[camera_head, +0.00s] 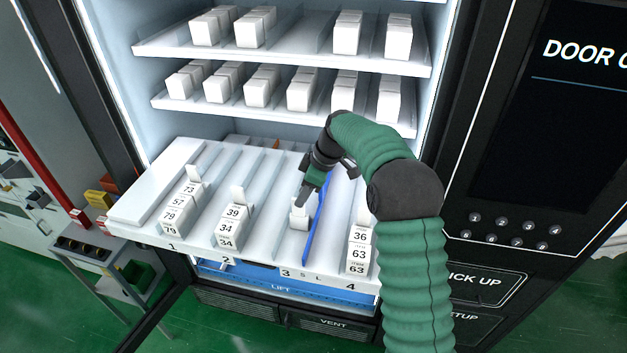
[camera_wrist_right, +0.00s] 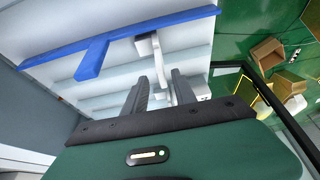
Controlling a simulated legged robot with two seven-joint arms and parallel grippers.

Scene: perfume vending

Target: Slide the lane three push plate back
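The lane three push plate is a small white upright piece (camera_head: 299,216) near the front of lane three on the pulled-out white shelf (camera_head: 140,205). My right gripper (camera_head: 304,198) is pointed down at it, and the fingertips partly hide it. In the wrist view, the fingers of my right gripper (camera_wrist_right: 158,92) stand apart, and a white upright piece (camera_wrist_right: 153,46), seemingly the push plate, shows between and beyond them. I cannot tell whether a finger touches it. My left gripper is not in view.
A blue divider (camera_head: 316,224) runs close along the right of lane three. White boxes stand in lane one (camera_head: 174,214), lane two (camera_head: 230,229) and lane four (camera_head: 358,252). A loaded upper shelf (camera_head: 225,108) hangs above the back. The rear of lane three looks free of boxes.

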